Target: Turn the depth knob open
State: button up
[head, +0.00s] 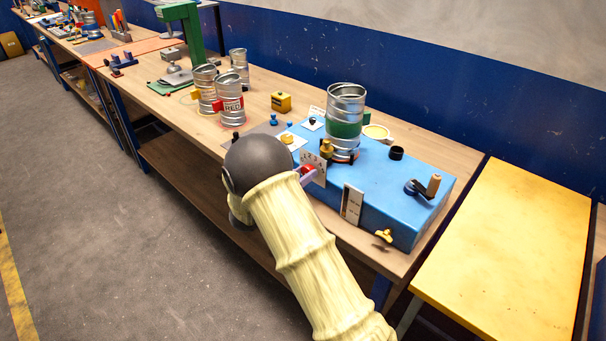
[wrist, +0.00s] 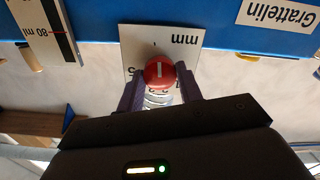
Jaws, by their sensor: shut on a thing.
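The depth knob is a red round knob (wrist: 158,72) with a short white line on its face, seen in the wrist view. It sits in front of a white dial plate (wrist: 140,40) marked "mm" and partly hidden numbers. My gripper (wrist: 159,84) has one purple finger on each side of the knob and is shut on it.
The blue machine carries a metal duct can (head: 345,105), a black hand crank (head: 418,188) and a yellow wing knob (head: 384,236). An "80 ml" scale plate (wrist: 46,30) is beside the dial, as is a "Grattelin" label (wrist: 278,14). More cans (head: 230,100) stand on the bench.

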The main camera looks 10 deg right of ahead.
jog(key=o, duration=1)
jog(key=shift+f, duration=0.1)
jog(key=shift+a, duration=0.1)
jog(key=b+v, duration=0.2)
jog(key=v, duration=1.5)
jog(key=shift+s+a+b, duration=0.1)
jog(key=shift+s+b, duration=0.05)
jog(key=shift+b, duration=0.25)
